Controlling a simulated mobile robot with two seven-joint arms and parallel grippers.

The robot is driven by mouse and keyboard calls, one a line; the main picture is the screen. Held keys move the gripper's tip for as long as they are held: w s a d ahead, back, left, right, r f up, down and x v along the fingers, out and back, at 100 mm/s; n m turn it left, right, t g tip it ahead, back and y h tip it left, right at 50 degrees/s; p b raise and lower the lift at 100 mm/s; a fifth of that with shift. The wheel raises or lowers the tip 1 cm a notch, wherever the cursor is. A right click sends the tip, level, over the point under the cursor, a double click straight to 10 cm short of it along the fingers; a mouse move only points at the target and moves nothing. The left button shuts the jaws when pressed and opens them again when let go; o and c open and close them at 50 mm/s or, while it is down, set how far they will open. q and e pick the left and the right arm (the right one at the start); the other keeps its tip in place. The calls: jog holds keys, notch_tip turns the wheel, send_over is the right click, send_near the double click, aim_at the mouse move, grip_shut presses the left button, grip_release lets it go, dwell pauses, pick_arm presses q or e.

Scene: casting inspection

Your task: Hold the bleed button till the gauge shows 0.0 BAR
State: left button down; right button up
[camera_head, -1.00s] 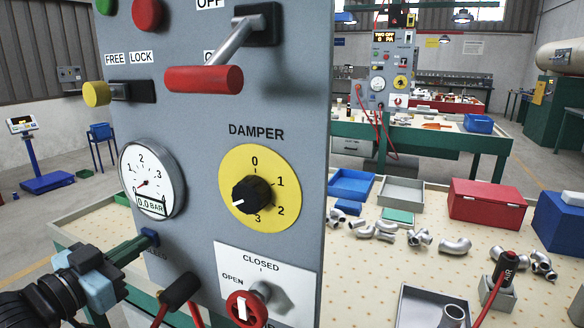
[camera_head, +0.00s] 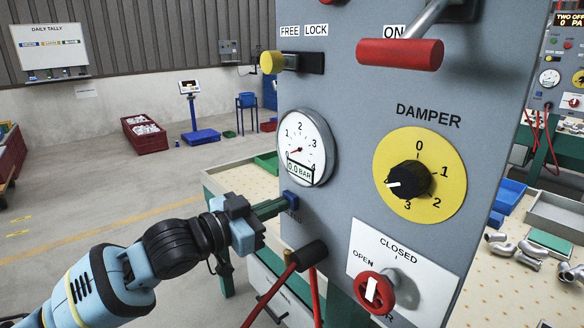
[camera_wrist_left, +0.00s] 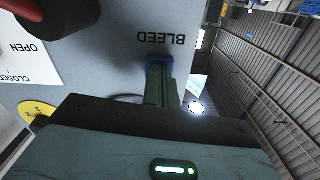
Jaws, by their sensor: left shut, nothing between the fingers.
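The grey panel carries a round pressure gauge (camera_head: 305,147) whose display reads 0.0 BAR, with its needle at the low end of the dial. Below it is the small blue bleed button (camera_head: 290,199). In the left wrist view the blue button (camera_wrist_left: 159,61) sits by the upside-down BLEED label. My left gripper (camera_head: 283,205) is shut and empty, its green fingertips at the button and appearing to touch it. The wrist view shows the closed fingertips (camera_wrist_left: 163,82) over the button's lower part. How far the button is pressed cannot be told. My right gripper is not in view.
A dark hose plug (camera_head: 312,254) with red hoses sticks out below the button. The panel also has a yellow damper dial (camera_head: 445,160), a red valve knob (camera_head: 374,292), a yellow-ended latch (camera_head: 272,62) and a red-handled lever (camera_head: 400,54). Open floor lies left.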

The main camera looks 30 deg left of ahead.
pick_arm(q)
jog(key=shift+v, duration=2.5)
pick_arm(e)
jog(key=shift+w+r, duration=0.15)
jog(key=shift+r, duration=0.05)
